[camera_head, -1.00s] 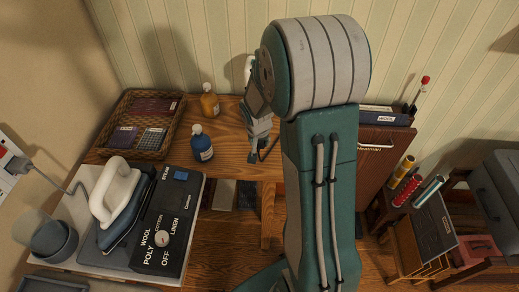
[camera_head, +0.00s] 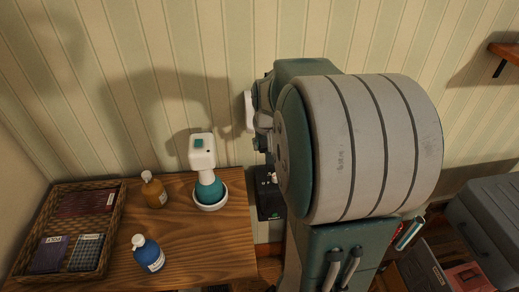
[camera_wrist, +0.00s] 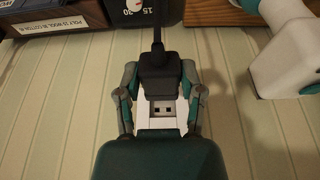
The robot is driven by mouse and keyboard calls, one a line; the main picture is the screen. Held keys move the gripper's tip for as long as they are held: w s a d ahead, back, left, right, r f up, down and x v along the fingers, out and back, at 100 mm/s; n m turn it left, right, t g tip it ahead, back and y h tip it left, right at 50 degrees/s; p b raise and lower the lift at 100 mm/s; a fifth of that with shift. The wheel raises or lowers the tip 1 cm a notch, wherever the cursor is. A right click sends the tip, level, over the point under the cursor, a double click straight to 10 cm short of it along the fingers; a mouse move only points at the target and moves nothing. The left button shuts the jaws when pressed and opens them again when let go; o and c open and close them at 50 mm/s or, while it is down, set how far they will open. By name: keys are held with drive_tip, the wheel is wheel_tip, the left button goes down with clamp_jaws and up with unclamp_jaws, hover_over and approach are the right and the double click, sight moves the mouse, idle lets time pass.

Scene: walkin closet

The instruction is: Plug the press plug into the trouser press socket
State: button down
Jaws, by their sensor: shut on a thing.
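The black press plug (camera_wrist: 160,78) is between the fingers of my gripper (camera_wrist: 159,88) in the wrist view, with its dark cable running to the top of the picture. My gripper is shut on it. A white socket plate with two USB slots (camera_wrist: 161,110) is on the wall right behind the plug, which covers part of it. The plate's edge shows in the head view (camera_head: 249,110), beside my gripper (camera_head: 262,138). The plug's front is hidden, so I cannot tell whether its pins are in the socket. My arm hides most of the area in the head view.
A white and teal handheld device (camera_head: 202,153) stands in a white dish on the wooden table (camera_head: 205,245), left of my gripper. A brown bottle (camera_head: 154,190), blue bottle (camera_head: 148,253) and wicker tray (camera_head: 117,215) are further left. A dark dial box (camera_head: 268,200) is below my gripper.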

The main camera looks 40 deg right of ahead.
drive_tip(key=shift+s+a, duration=0.1)
drive_tip(key=shift+a, duration=0.1)
drive_tip(key=shift+w+d, duration=1.1)
drive_tip(key=shift+w, duration=0.1)
drive_tip(key=shift+w+d, duration=0.2)
drive_tip(key=shift+w, duration=0.55)
drive_tip(key=shift+d, duration=0.15)
drive_tip(key=shift+w+d+r, duration=0.1)
drive_tip(key=shift+w+d, duration=0.25)
drive_tip(key=shift+w, duration=0.25)
drive_tip(key=shift+w+d, duration=0.35)
drive_tip(key=shift+w, duration=0.25)
idle(2.3)
drive_tip(key=shift+c, duration=0.7)
unclamp_jaws()
